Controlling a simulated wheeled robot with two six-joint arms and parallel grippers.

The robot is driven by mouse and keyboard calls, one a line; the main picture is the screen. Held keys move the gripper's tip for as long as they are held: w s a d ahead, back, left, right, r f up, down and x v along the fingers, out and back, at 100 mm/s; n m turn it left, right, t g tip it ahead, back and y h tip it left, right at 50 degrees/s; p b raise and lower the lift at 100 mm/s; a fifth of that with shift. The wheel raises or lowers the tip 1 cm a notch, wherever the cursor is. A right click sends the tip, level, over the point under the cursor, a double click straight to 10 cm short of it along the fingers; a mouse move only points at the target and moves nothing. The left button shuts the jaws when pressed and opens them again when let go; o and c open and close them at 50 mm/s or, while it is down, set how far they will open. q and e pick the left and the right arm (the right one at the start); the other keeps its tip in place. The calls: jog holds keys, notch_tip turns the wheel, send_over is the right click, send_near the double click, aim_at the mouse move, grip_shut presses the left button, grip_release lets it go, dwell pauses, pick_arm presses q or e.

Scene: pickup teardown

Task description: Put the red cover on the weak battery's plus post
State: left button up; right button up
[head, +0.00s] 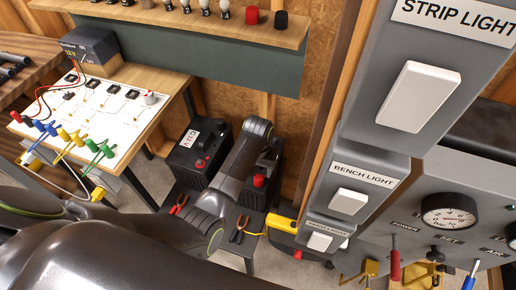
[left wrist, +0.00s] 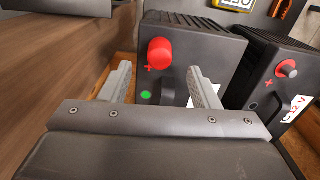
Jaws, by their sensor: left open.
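Two dark batteries stand side by side on a low stand. One battery (head: 245,197), also in the left wrist view (left wrist: 205,48), has a red cover (head: 259,180) at its plus mark and a green light (left wrist: 146,95). In the left wrist view the red cover (left wrist: 160,52) looks seated there. The other battery (head: 190,157) has a smaller red plus post (left wrist: 287,68) with a bare-looking tip, and a 12 V label. My left gripper (left wrist: 158,72) is open above the first battery, fingers on either side below the cover in the picture, apparently not gripping it. Which battery is weak cannot be told.
Pliers with red handles (head: 179,205) and dark pliers (head: 239,229) lie on the stand. A shelf (head: 200,22) above holds bulbs, a red cap (head: 252,16) and a black cap (head: 281,19). Grey switch panels (head: 370,160) rise close on the right.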

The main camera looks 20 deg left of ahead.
aim_at(257, 178)
pick_arm(q)
notch_tip(257, 178, up, 11)
jog(key=shift+p, duration=0.35)
jog(key=shift+a, duration=0.1)
